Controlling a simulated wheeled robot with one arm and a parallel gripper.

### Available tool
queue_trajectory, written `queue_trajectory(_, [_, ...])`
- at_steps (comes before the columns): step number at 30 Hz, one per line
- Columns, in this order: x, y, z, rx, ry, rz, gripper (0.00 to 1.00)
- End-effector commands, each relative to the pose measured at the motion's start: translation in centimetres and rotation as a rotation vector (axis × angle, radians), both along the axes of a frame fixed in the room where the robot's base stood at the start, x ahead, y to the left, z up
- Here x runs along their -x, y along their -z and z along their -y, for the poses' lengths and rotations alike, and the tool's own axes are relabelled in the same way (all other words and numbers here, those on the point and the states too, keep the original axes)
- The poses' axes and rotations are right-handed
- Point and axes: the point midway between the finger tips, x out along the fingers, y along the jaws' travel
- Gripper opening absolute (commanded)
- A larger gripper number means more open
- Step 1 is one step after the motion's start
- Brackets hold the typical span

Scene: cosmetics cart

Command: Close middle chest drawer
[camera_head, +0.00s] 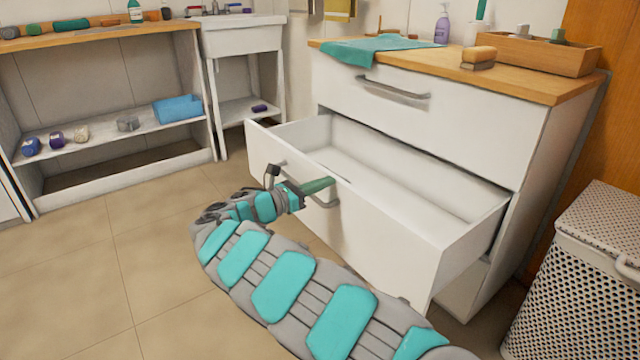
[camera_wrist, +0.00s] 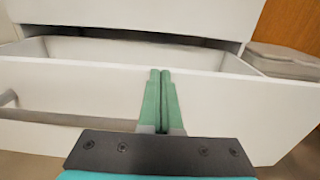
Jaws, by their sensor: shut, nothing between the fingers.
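The white chest (camera_head: 430,125) stands at the right in the head view. Its middle drawer (camera_head: 400,235) is pulled well out and looks empty inside. The drawer front also fills much of the wrist view (camera_wrist: 230,105). A grey bar handle (camera_head: 312,192) is on the drawer front, and part of it shows at the left in the wrist view (camera_wrist: 50,117). My gripper (camera_head: 330,183) is at the drawer front by the handle, its green fingers shut together and empty. In the wrist view, the fingertips (camera_wrist: 160,74) reach the drawer front's top edge; I cannot tell whether they touch it.
A perforated laundry basket (camera_head: 570,270) stands right of the chest. The chest top holds a teal cloth (camera_head: 372,48), a purple bottle (camera_head: 442,25) and a wooden tray (camera_head: 530,52). A white shelf unit (camera_head: 110,135) stands at the left. The tiled floor before it is clear.

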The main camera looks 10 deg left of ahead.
Motion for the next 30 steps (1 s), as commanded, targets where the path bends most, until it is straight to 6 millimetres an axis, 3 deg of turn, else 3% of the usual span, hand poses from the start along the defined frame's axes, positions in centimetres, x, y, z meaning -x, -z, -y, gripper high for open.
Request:
queue_trajectory(8, [-4.4,-0.2,3.9,0.001,0.005,-0.002,0.0])
queue_trajectory(24, [-15.5,0.0,13.5,-0.002,0.004,-0.001,0.0])
queue_trajectory(30, [-18.5,0.0,15.9,-0.002,0.005,0.001,0.0])
